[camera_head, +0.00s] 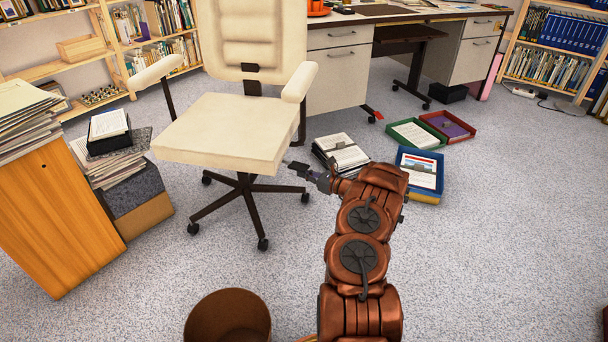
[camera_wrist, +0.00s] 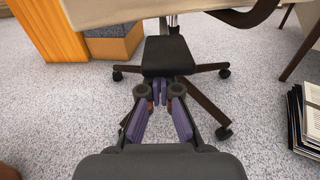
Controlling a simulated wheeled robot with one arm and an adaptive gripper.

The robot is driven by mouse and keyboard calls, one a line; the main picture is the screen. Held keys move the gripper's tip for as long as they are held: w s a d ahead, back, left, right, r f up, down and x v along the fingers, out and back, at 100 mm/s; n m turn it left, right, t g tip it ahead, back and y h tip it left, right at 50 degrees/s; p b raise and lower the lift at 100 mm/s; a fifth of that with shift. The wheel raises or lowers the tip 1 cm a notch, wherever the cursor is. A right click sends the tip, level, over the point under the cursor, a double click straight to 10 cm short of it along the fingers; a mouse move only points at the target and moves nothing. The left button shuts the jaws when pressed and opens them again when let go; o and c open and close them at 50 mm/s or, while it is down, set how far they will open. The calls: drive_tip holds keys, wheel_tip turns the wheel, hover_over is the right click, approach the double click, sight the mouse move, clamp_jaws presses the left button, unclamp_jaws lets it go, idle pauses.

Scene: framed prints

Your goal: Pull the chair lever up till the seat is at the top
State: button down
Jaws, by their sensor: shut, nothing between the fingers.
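The cream office chair has its seat (camera_head: 225,130) level above a dark five-star base (camera_head: 245,190) on casters. In the wrist view the seat's edge (camera_wrist: 120,12) crosses the top. Under it a black flat paddle (camera_wrist: 167,55), which looks like the chair lever, points toward me. My gripper (camera_head: 298,167) is at the right front of the seat, just below its edge. In the wrist view its purple fingers (camera_wrist: 160,92) are shut, empty, and close to the paddle's near end. I cannot tell whether they touch it. The lever is hard to make out in the head view.
A paper stack (camera_head: 341,152) and a blue tray (camera_head: 420,175) lie on the carpet right of my gripper. A desk (camera_head: 338,75) stands behind. A wooden cabinet (camera_head: 60,215) is at left, and a brown bin (camera_head: 228,318) in front. Carpet at right is clear.

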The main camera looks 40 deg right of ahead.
idle(0.6)
drive_tip(key=s+d+f, duration=0.3)
drive_tip(key=s+f, duration=0.2)
drive_tip(key=s, duration=0.4)
drive_tip(key=shift+s+d+f+p, duration=0.15)
drive_tip(key=shift+s+f+p, duration=0.1)
drive_tip(key=shift+s+p, duration=0.15)
idle(0.7)
